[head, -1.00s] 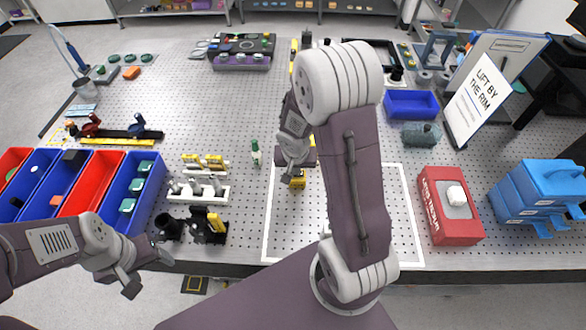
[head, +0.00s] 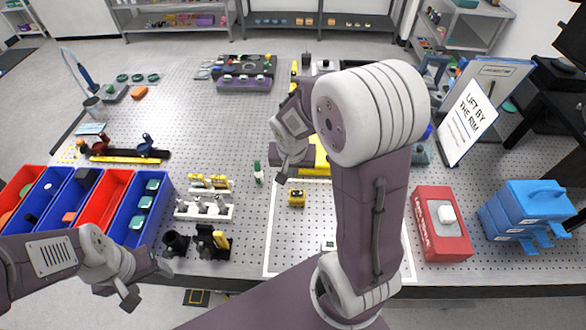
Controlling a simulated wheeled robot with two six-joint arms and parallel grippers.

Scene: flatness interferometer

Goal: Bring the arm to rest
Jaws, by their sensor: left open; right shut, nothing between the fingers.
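My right arm rises from the front of the bench and bends at a large white elbow. Its gripper (head: 282,172) points down over the middle of the perforated bench (head: 235,120), shut and empty. A small yellow block (head: 297,198) stands just in front of it, apart from it in the picture, inside the white outlined area. A larger yellow piece (head: 317,158) is partly hidden behind the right arm. My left gripper (head: 147,285) is open and empty at the front left edge, in front of the blue and red bins (head: 100,205).
A red box (head: 436,245) and stacked blue cases (head: 520,205) stand at the right. A "LIFT BY THE RIM" sign (head: 468,122) stands behind them. White holders (head: 204,208) and black mounts (head: 212,243) sit left of the outlined area. The bench left of centre is fairly clear.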

